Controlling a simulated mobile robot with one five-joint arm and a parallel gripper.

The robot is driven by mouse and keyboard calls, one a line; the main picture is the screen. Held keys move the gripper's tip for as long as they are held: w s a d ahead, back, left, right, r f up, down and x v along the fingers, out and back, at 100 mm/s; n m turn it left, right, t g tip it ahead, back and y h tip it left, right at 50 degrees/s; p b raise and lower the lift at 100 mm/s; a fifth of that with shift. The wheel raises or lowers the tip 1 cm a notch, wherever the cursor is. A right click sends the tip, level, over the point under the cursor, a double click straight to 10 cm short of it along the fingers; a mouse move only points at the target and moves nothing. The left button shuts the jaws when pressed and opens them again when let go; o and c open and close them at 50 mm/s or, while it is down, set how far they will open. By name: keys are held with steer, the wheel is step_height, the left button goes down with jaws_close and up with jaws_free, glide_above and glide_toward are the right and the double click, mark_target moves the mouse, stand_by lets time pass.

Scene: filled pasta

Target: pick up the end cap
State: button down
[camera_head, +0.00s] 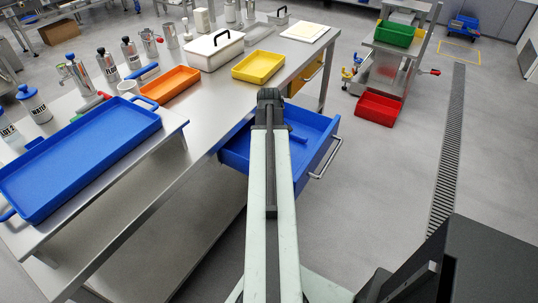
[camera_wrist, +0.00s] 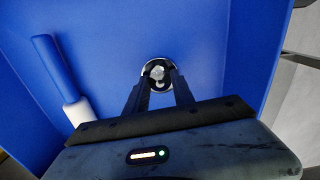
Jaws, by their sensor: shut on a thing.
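The end cap (camera_wrist: 159,72) is a small round metal piece with a dark rim. It shows in the wrist view between the tips of my gripper (camera_wrist: 160,84), which is shut on it. The cap is over the blue floor of the open drawer (camera_wrist: 215,35); I cannot tell whether it still touches the floor. In the head view my gripper (camera_head: 269,97) reaches over the blue drawer (camera_head: 318,125) in the steel table, and my arm hides the cap there.
A blue-handled tool with a white end (camera_wrist: 62,80) lies at the drawer's left in the wrist view. On the table are a blue tray (camera_head: 85,150), an orange tray (camera_head: 170,84) and a yellow tray (camera_head: 258,66). A red bin (camera_head: 377,108) stands to the right; floor between is clear.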

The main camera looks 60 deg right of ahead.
step_height(320, 180, up, 10)
steer(key=p, duration=1)
steer(key=shift+r, duration=0.2)
